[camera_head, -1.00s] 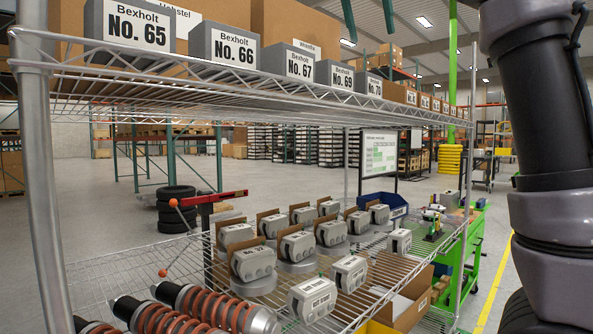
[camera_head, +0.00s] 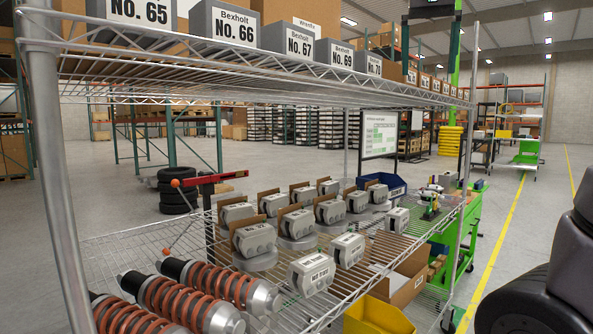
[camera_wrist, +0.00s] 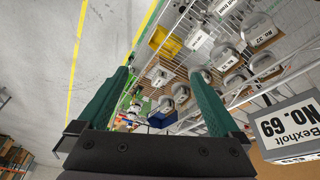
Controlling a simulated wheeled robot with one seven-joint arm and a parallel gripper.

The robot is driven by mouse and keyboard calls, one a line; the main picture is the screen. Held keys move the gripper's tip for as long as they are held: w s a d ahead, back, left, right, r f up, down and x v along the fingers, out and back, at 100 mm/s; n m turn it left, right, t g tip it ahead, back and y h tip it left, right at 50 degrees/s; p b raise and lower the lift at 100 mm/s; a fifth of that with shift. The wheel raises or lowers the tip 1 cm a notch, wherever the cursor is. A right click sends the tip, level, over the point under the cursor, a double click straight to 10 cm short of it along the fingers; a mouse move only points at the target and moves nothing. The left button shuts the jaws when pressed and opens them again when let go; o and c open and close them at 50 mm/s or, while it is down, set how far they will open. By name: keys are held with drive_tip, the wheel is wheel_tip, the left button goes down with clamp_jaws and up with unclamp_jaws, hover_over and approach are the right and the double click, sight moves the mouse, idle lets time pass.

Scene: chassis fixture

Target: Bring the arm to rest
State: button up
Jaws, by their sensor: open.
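My gripper (camera_wrist: 157,98) shows in the wrist view with its two green fingers spread wide apart and nothing between them. It is clear of the shelf rack, which lies beyond the fingers in that view. A dark rounded part of my own body (camera_head: 540,285) fills the lower right corner there.
A wire rack (camera_head: 250,90) carries numbered grey boxes (camera_head: 228,28) on top and grey housings (camera_head: 255,238) with orange springs (camera_head: 170,300) below. The floor (camera_head: 515,220) at right is open.

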drive_tip(key=s+a+f+t+y, duration=0.1)
drive_tip(key=s+f, duration=0.3)
drive_tip(key=f, duration=0.6)
drive_tip(key=s+a+f+t+y, duration=0.1)
drive_tip(key=s+f, duration=0.4)
drive_tip(key=f, duration=0.6)
drive_tip(key=shift+a+m+t+y, duration=0.3)
drive_tip(key=shift+t+y, duration=0.4)
drive_tip(key=shift+t, duration=0.2)
